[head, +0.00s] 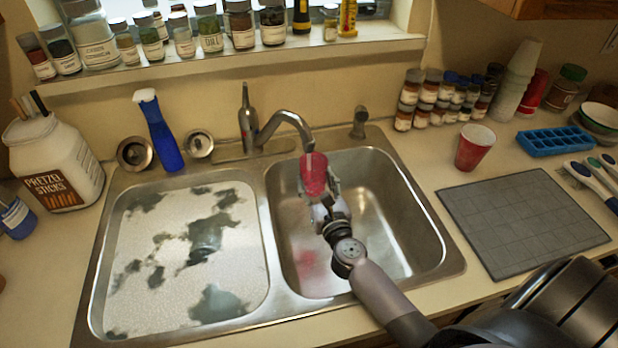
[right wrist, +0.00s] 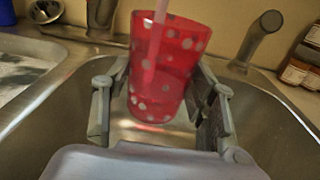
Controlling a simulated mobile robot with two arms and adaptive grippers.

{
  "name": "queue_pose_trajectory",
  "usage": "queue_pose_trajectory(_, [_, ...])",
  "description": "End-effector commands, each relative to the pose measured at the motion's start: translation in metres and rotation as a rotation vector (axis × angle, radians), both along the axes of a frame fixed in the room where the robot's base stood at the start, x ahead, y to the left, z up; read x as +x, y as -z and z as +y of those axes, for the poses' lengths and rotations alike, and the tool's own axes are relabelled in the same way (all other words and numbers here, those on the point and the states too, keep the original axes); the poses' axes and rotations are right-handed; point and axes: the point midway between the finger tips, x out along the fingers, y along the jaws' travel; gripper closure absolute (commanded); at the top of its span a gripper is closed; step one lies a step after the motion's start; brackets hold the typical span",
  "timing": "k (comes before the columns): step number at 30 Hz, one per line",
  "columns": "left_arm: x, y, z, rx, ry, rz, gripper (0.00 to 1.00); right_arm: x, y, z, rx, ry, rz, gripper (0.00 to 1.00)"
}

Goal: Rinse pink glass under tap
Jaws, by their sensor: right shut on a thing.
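The pink glass (head: 314,178) is upright under the spout of the tap (head: 288,122), over the right sink basin. It is red-pink with pale dots in the right wrist view (right wrist: 165,75). My right gripper (head: 320,196) is shut on the glass, with a finger on each side of it in the right wrist view (right wrist: 160,112). My left gripper is not in view.
The left basin (head: 128,290) is full of foamy water. A red cup (head: 474,148) and a grey mat (head: 520,220) lie on the right counter. A blue spray bottle (head: 160,135) and a pretzel jar (head: 55,165) stand at left. The right basin (head: 395,235) is otherwise clear.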

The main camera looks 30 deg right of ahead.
Motion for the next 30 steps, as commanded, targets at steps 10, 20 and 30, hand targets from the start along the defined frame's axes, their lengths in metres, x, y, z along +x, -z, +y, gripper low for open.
queue_pose_trajectory(10, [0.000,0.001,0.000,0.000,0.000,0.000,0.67,-0.017,0.000,0.009,0.002,-0.001,0.000,0.86])
queue_pose_trajectory(20, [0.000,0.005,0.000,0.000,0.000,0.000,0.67,-0.050,0.000,0.027,0.000,-0.001,-0.001,0.86])
queue_pose_trajectory(30, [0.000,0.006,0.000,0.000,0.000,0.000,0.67,-0.055,-0.001,0.030,0.000,-0.001,-0.002,0.86])
